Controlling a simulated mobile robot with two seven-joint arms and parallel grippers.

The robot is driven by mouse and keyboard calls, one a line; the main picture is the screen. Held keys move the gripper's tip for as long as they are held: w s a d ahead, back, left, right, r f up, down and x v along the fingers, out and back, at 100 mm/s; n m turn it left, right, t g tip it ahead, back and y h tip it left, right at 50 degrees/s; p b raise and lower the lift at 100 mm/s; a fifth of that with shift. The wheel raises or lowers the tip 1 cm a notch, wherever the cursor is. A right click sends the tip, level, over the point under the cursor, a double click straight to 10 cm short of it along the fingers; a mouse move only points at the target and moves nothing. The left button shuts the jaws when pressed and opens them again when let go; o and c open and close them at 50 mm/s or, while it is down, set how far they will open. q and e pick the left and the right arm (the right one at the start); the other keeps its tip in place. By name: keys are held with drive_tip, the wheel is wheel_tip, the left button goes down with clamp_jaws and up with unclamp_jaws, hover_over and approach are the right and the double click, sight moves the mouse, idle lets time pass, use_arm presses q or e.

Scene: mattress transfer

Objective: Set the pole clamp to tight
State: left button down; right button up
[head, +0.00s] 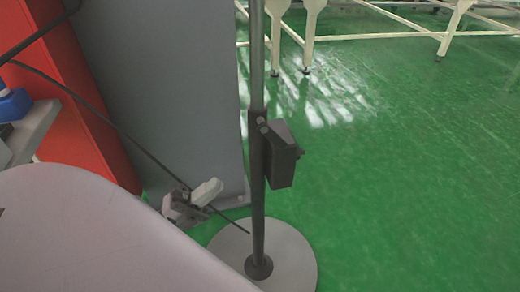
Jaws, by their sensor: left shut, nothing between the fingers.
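A slim upright pole (257,60) stands on a round grey base, light grey above and black below. The pole clamp (262,122) appears to be the dark collar where the two sections meet, with small light knobs on it. Its setting cannot be read. A black box (281,155) is fixed to the pole's right side just below. My left gripper (205,196) is shut and empty, left of the pole's lower part and below the clamp, apart from both. Its arm is mostly hidden behind a pale rounded surface. My right gripper is not in view.
A tall grey panel (150,80) stands behind and left of the pole, beside a red upright (85,150). A black cable (100,115) slants down toward the pole's foot. The green floor (420,200) is open to the right; cream metal frame legs (309,40) stand behind.

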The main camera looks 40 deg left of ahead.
sight(272, 142)
use_arm(q)
drive_tip(key=x, duration=1.3)
drive_tip(key=shift+p, duration=0.4)
drive_tip(key=shift+w+d+r, duration=0.3)
drive_tip(key=shift+w, duration=0.05)
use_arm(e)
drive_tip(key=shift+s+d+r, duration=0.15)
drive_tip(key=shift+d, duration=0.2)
